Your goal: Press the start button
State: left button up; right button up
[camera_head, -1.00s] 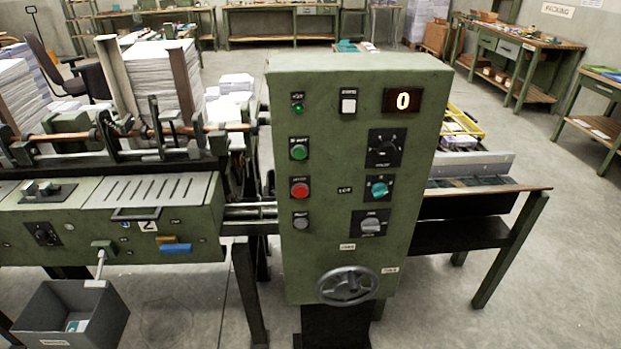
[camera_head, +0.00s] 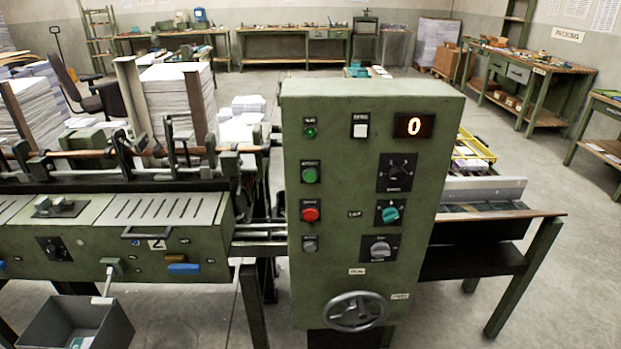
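A tall green control panel (camera_head: 335,262) stands upright in the middle of the head view. On its left column is a green button (camera_head: 310,175), with a red button (camera_head: 310,214) below it and a grey button (camera_head: 310,244) under that. A small green lamp (camera_head: 310,132) sits above the green button. The labels are too small to read, so I cannot tell which one is marked start. A display (camera_head: 414,126) at the upper right shows 0. Neither of my grippers is in view.
A handwheel (camera_head: 356,311) sticks out low on the panel. The gathering machine (camera_head: 120,240) joins it on the left, with a grey bin (camera_head: 72,325) below. A table (camera_head: 495,215) extends to the right. Open floor (camera_head: 570,280) lies at the right.

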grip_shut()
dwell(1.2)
